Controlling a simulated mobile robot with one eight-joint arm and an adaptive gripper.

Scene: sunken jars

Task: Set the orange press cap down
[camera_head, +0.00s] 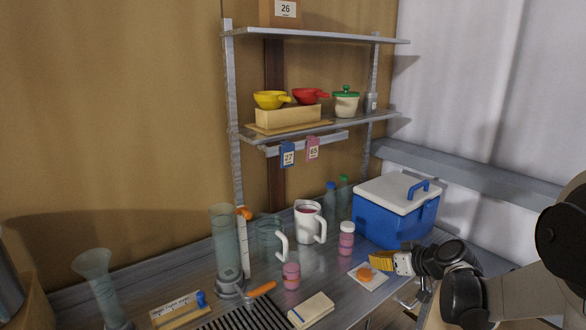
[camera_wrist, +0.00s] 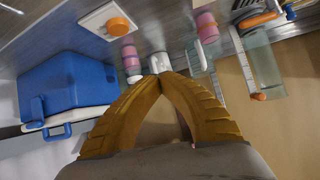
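The orange press cap (camera_head: 365,273) sits on a square white tile (camera_head: 378,284) on the counter. In the wrist view the cap (camera_wrist: 118,26) also rests on the tile (camera_wrist: 97,17), at the top left. My gripper (camera_head: 374,260) is just above and beside the tile in the head view. In the wrist view its two yellow fingers (camera_wrist: 160,78) come together at the tips, with nothing seen between them. The fingers are apart from the cap.
A blue cooler (camera_head: 388,215) with a white lid stands behind my gripper. A pink jar with a white lid (camera_head: 346,240), another pink jar (camera_head: 291,277) and a white pitcher (camera_head: 309,222) stand to the left. A pale block (camera_head: 312,309) lies near the front edge.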

